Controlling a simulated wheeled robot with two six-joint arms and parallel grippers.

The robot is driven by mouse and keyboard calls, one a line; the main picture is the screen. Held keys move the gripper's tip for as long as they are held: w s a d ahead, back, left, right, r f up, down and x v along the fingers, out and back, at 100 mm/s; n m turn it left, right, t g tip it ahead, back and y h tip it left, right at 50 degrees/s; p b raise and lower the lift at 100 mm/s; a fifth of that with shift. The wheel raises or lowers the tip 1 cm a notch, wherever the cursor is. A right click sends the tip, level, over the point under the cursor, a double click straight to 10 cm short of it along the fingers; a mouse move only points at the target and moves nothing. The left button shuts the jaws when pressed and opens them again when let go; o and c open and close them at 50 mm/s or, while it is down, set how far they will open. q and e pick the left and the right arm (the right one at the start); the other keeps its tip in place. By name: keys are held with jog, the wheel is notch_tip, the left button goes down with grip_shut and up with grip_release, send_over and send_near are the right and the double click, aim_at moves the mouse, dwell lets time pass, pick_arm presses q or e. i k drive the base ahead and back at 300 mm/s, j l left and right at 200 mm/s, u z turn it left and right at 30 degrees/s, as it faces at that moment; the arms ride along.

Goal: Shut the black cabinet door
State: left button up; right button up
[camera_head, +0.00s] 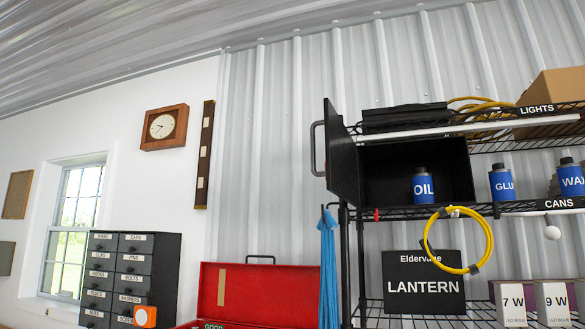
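The black cabinet (450,158) sits on the wire rack's middle shelf, under the top shelf. Its black door (343,158) hangs open at the left side and swings out toward me, with a dark handle (315,148) on its outer face. A blue and black OIL bottle (423,187) stands inside the cabinet. Neither of my grippers shows in the head view.
The wire rack (345,260) also carries a GLU bottle (502,184), a cardboard box (553,88) and a LANTERN box (422,283). A yellow cable coil (488,240) and blue strands (328,272) hang at its front. A red toolbox (255,297) stands lower left.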

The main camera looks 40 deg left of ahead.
aim_at(341, 174)
jog(key=k+j, duration=0.1)
jog(key=j, duration=1)
jog(key=k+j, duration=0.15)
jog(key=j, duration=0.35)
jog(key=i+j, duration=0.1)
